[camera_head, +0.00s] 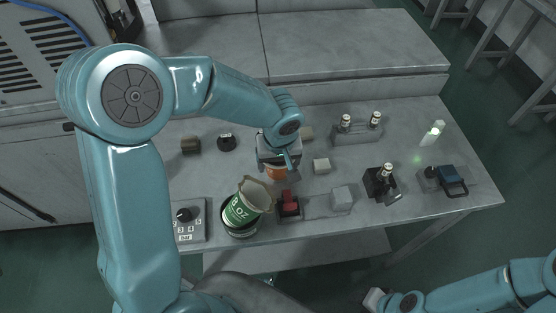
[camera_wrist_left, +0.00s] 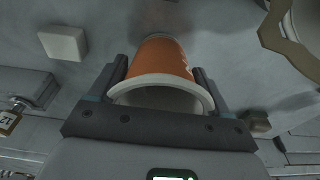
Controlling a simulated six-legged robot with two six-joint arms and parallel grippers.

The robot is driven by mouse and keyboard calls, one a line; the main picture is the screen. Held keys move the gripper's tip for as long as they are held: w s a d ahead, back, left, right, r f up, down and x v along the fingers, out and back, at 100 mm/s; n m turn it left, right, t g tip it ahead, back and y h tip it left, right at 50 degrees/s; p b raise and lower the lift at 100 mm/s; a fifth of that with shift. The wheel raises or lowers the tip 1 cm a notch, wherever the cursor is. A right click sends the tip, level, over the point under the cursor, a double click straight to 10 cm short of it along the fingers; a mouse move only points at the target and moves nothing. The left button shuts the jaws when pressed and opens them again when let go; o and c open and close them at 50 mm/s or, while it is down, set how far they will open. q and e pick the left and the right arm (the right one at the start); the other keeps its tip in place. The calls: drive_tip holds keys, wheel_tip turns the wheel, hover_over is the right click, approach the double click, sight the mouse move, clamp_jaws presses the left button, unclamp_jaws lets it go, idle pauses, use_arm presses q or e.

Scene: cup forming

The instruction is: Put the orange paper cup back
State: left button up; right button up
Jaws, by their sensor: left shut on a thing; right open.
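The orange paper cup (camera_head: 277,173) is near the middle of the table, partly hidden by my left arm in the head view. My left gripper (camera_head: 281,162) is shut on it from above. In the left wrist view the cup (camera_wrist_left: 165,58) lies between the two fingers of my left gripper (camera_wrist_left: 160,85), its white rim toward the camera. Whether its base touches the table I cannot tell. My right gripper (camera_head: 374,300) is at the bottom edge of the head view, away from the table, open; nothing shows in it.
A red-topped block (camera_head: 289,205) is close by. A white block (camera_head: 321,166) lies to the right. A dial box (camera_head: 190,220) sits at the left. A bottle rack (camera_head: 358,132) stands at the back right.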

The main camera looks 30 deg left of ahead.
use_arm(q)
drive_tip(key=shift+f, duration=0.2)
drive_tip(key=o, duration=1)
drive_tip(key=shift+r, duration=0.1)
drive_tip(key=shift+o, duration=0.2)
drive_tip(key=shift+r, duration=0.1)
drive_tip(key=shift+r, duration=0.25)
wheel_tip(320, 180, up, 12)
drive_tip(key=s+d, duration=0.1)
drive_tip(key=shift+s+f, duration=0.2)
drive_tip(key=shift+f, duration=0.05)
